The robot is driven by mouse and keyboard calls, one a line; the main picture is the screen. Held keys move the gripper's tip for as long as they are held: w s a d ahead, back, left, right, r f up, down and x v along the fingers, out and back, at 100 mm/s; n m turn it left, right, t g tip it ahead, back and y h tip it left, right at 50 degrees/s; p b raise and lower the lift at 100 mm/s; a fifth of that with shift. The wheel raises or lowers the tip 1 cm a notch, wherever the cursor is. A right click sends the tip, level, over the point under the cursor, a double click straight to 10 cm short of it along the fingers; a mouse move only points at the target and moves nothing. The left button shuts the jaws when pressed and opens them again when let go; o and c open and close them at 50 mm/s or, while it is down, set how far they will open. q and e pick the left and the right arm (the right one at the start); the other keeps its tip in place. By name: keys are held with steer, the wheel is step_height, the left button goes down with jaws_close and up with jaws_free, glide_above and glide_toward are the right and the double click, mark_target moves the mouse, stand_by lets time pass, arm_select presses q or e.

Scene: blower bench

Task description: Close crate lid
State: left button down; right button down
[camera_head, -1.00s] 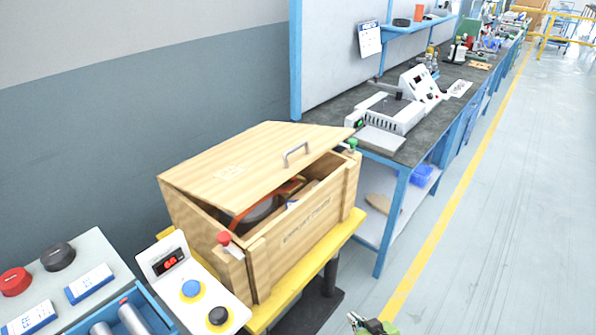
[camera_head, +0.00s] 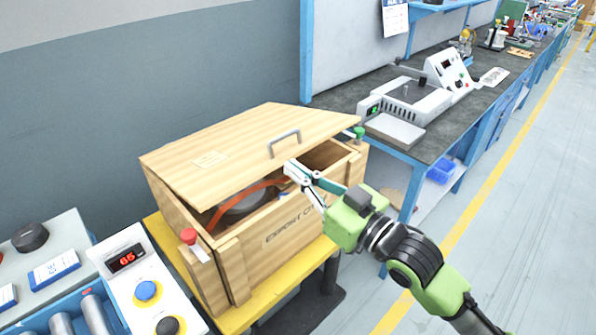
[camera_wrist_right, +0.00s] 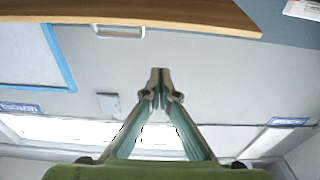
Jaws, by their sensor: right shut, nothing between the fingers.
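A wooden export crate (camera_head: 290,228) stands on a yellow-topped stand. Its hinged wooden lid (camera_head: 225,150) is partly open, tilted up at the front, with a metal handle (camera_head: 284,143) near its front edge. Inside the gap I see a grey round object with an orange band (camera_head: 240,203). My right gripper (camera_head: 290,170) is shut and empty, at the front opening just below the handle, apart from it as far as I can tell. In the right wrist view the closed fingertips (camera_wrist_right: 160,74) point toward the lid edge (camera_wrist_right: 190,14) and the handle (camera_wrist_right: 119,32). My left gripper is out of view.
A control panel with a red display (camera_head: 127,257) stands at left. A workbench (camera_head: 440,130) with instruments runs behind at right. The floor at right is clear.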

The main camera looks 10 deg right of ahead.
steer(key=f+p+x, duration=0.1)
steer(key=x, duration=0.7)
steer(key=f, duration=0.3)
steer(key=shift+s+d+p, duration=0.35)
steer(key=shift+d, duration=0.05)
